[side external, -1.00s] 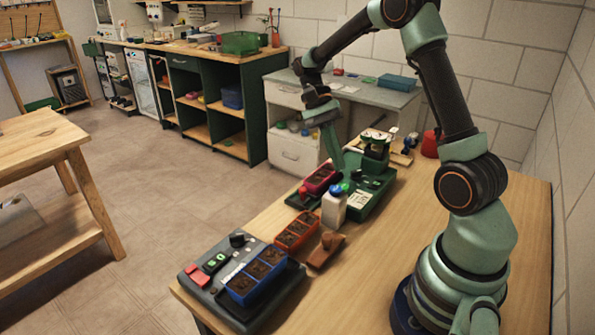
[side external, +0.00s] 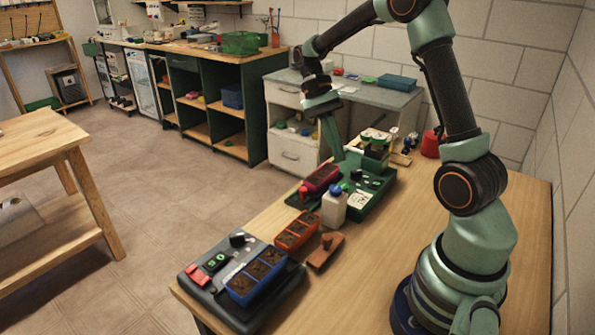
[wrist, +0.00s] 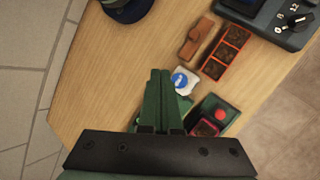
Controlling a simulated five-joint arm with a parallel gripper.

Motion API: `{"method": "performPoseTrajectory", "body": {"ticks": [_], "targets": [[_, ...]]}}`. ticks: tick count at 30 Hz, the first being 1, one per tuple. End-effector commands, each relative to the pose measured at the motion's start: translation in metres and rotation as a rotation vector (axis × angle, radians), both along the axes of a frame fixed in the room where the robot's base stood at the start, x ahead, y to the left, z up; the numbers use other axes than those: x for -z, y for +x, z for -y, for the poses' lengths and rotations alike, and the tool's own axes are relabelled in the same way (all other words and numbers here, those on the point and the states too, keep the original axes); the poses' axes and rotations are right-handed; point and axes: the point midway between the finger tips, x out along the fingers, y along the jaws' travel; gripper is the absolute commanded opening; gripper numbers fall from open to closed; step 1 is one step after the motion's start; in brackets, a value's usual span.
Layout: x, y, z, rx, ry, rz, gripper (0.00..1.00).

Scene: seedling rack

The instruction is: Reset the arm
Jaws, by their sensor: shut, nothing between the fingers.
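My gripper (side external: 339,158) is shut and empty, its green fingers pointing down above the far part of the wooden bench, near the green station (side external: 378,188). In the wrist view the two fingers (wrist: 158,74) lie side by side. A white bottle with a blue cap (side external: 333,207) stands on the near side of the station, and it also shows to the right of the fingertips in the wrist view (wrist: 184,82). My gripper appears clear of the bottle and of the red tray (side external: 322,178).
An orange seedling tray (side external: 296,233) and a brown tool (side external: 326,251) lie nearer the camera. A blue tray (side external: 257,276) rests on a grey control unit (side external: 232,303) at the near end. A red pot (side external: 430,145) stands by the wall. The bench's right side has bare wood.

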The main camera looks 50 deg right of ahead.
Motion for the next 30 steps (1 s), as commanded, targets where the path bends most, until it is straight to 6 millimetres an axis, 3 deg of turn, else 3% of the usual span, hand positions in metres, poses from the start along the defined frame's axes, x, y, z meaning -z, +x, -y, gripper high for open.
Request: {"method": "performPoseTrajectory", "body": {"ticks": [15, 30], "targets": [[-0.050, -0.004, -0.065, -0.540, -0.028, 0.556, 0.00], [-0.070, -0.020, -0.119, -1.102, -0.131, 1.033, 0.00]]}}
